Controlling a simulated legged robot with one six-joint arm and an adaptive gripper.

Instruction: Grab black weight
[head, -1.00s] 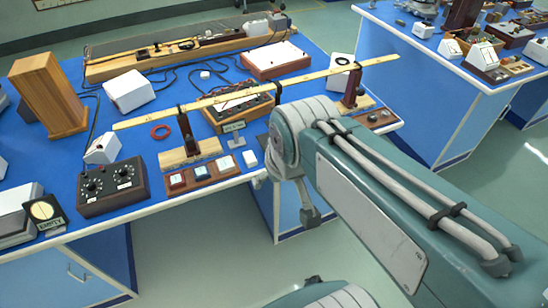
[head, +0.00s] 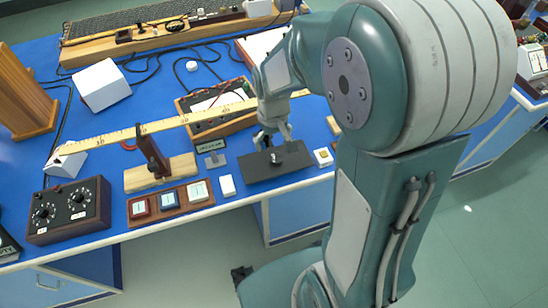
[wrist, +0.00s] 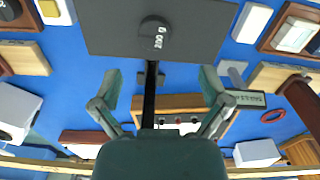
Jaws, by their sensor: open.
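The black weight (wrist: 155,38) is a small round dark piece with a white label, on a flat dark plate (wrist: 100,32) at the top of the wrist view. In the head view it shows as a small dark knob (head: 277,158) on the same plate near the bench's front edge. My gripper (head: 273,138) is over the plate, close to the weight. In the wrist view my gripper (wrist: 160,90) has its two fingers spread wide with nothing between them, and the weight lies beyond the fingertips.
A long wooden ruler (head: 110,135) runs on stands behind the plate. A wooden box with wires (head: 195,103) is behind my gripper. A small sign (head: 211,147) and a switch panel (head: 170,203) are left of the plate.

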